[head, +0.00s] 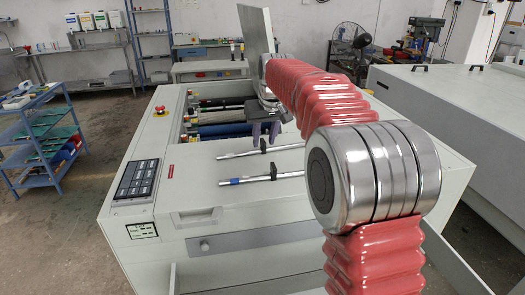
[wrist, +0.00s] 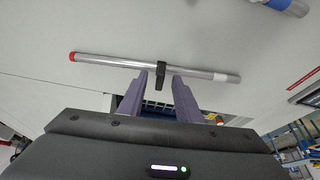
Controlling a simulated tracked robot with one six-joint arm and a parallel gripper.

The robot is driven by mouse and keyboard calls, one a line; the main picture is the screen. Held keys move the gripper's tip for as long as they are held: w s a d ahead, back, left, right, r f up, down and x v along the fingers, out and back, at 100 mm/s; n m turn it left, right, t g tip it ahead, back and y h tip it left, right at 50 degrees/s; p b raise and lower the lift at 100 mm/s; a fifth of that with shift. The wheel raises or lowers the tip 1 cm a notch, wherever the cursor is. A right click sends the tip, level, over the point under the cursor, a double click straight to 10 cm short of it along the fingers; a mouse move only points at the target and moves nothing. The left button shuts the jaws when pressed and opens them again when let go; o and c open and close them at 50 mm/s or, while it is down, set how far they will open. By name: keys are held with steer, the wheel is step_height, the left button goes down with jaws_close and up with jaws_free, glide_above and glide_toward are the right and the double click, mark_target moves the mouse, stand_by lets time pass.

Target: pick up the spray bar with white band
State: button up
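The spray bar with the white band (wrist: 200,73) crosses the wrist view. It is a silver tube with a red left end, a white band near its right end and a black clip (wrist: 162,69) at its middle. In the head view it is the farther bar (head: 240,154) on the pale machine top. My gripper (wrist: 159,86) is open, its two purple fingers apart with the clip in line with the gap between them. The fingertips appear close to the bar; contact cannot be told. In the head view my gripper (head: 265,134) is just behind this bar.
A second bar with a blue band (head: 234,181) lies nearer on the machine top (head: 190,185). The open bay with rollers (head: 215,131) is behind. A raised panel (head: 256,38) stands at the back. The top in front of the bars is clear.

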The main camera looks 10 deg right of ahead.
steer(key=shift+w+f, duration=0.2)
steer(key=shift+f, duration=0.35)
jaws_close()
stand_by(0.4)
